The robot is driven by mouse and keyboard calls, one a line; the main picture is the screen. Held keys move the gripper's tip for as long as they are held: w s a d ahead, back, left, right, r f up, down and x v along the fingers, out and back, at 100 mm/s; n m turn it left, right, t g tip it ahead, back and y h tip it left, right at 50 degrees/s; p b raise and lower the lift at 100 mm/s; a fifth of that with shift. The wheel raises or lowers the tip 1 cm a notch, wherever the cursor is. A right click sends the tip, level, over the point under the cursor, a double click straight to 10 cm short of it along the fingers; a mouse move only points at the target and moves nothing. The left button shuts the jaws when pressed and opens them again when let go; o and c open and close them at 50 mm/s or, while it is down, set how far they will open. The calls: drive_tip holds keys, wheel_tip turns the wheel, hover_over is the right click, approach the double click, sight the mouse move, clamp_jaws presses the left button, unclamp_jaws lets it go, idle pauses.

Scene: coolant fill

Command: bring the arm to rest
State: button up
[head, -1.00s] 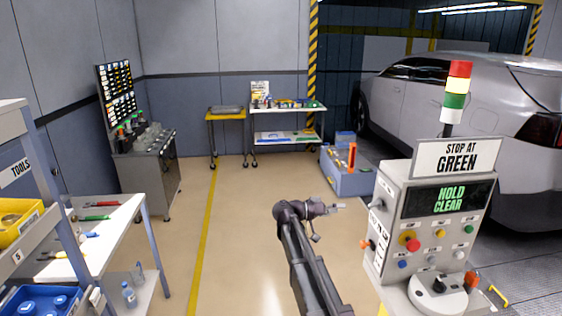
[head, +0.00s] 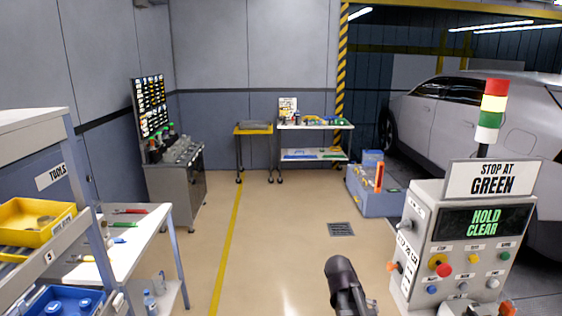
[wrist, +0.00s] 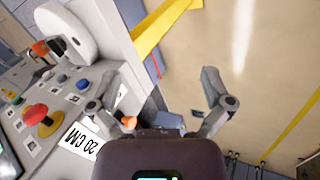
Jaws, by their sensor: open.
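My arm (head: 345,285) shows at the bottom middle of the head view, to the left of the control console. Its gripper end is hidden there. In the wrist view my gripper (wrist: 165,98) is open, with its two fingers spread wide and nothing between them. Beyond the fingers lie the tan floor (wrist: 240,60) and, to the left, the console (wrist: 95,75) with its red mushroom button. I cannot tell the exact gap between the left finger and the console.
The console (head: 465,228) reads HOLD CLEAR under a STOP AT GREEN sign. A tool shelf (head: 38,125) and a white workbench (head: 135,238) stand at left. A grey cabinet (head: 175,190) and carts are at the back. A silver car (head: 440,115) is at right. The middle floor is open.

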drive_tip(key=s+a+f+n+y, duration=0.2)
drive_tip(key=s+a+y, duration=0.3)
drive_tip(key=s+a, duration=0.1)
drive_tip(key=shift+s+a+f, duration=0.25)
drive_tip(key=shift+s+a, duration=0.05)
drive_tip(key=shift+s, duration=0.45)
idle(0.6)
